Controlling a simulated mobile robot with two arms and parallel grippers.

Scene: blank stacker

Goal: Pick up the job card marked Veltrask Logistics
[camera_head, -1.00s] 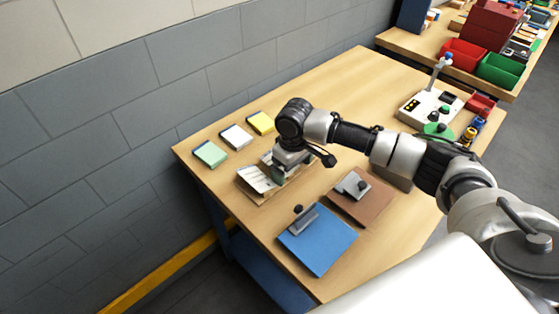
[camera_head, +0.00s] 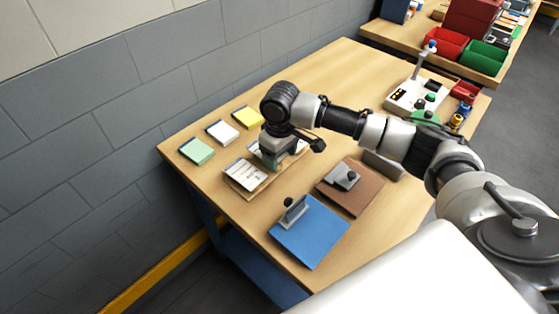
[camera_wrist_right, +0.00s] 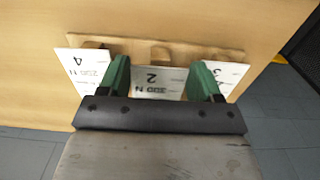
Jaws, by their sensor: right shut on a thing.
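White cards stand side by side in a wooden holder (camera_head: 264,187) on the bench. In the right wrist view they bear large figures: a card marked 4 (camera_wrist_right: 80,66), a card marked 2 (camera_wrist_right: 152,84) and a card marked 3 (camera_wrist_right: 228,74). The name Veltrask Logistics cannot be read on any of them. My right gripper (camera_head: 271,160) is over the holder. In the wrist view its green fingers (camera_wrist_right: 161,80) are shut on the middle card, marked 2, one at each side. The gripper hides part of the cards in the head view. My left gripper is not in view.
Green (camera_head: 196,151), white (camera_head: 221,132) and yellow (camera_head: 247,118) pads lie near the wall. A blue clipboard (camera_head: 310,238) and a brown clipboard (camera_head: 350,190) lie in front of the holder. A control box (camera_head: 408,95) stands at the far right.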

